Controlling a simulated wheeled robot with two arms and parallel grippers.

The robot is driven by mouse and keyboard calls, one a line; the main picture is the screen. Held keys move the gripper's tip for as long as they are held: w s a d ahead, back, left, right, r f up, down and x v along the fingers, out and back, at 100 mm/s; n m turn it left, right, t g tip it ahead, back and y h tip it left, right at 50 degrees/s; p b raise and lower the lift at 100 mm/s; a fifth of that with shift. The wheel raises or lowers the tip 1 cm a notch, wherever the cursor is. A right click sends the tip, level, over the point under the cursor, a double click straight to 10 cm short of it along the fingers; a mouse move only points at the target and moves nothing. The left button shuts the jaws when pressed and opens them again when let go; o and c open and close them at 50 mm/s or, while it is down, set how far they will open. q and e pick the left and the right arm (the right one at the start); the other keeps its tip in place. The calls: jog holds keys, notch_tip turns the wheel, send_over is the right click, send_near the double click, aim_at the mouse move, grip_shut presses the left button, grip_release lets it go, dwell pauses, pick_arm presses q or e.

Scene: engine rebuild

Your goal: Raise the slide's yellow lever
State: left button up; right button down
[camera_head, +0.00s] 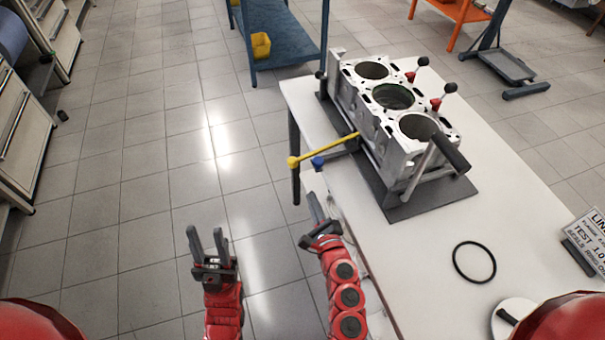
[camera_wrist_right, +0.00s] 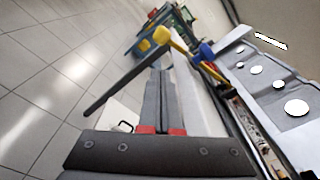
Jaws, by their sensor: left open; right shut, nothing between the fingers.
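The yellow lever (camera_head: 325,149) sticks out from the left side of the engine block's fixture, past the table edge, and ends in a yellow ball knob. A blue ball knob (camera_head: 317,162) is close beside it. My right gripper (camera_head: 314,200) is shut and empty, below the knobs in the head view. In the right wrist view its closed fingers (camera_wrist_right: 159,95) point toward the yellow knob (camera_wrist_right: 161,35), with the blue knob (camera_wrist_right: 206,51) to the right; contact is not clear. My left gripper (camera_head: 205,232) is open and empty over the floor.
The grey engine block (camera_head: 352,100) stands on a dark plate (camera_head: 432,199) on the white table (camera_head: 500,215). A bar with a black grip (camera_head: 450,153) rises at its near end. A black ring (camera_head: 474,262) lies on the table. The floor left of the table is clear.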

jog(key=shift+s+r, duration=0.1)
jog(key=shift+r, duration=0.05)
jog(key=x, duration=1)
jog(key=r+m+p, duration=0.2)
jog(key=p, duration=0.1)
jog(key=a+r+m+p, duration=0.1)
jog(key=r+p, duration=0.2)
jog(key=shift+s+a+r+m, duration=0.1)
jog(key=shift+r+m, duration=0.1)
jog(key=shift+m, duration=0.2)
jog(key=shift+s, duration=0.15)
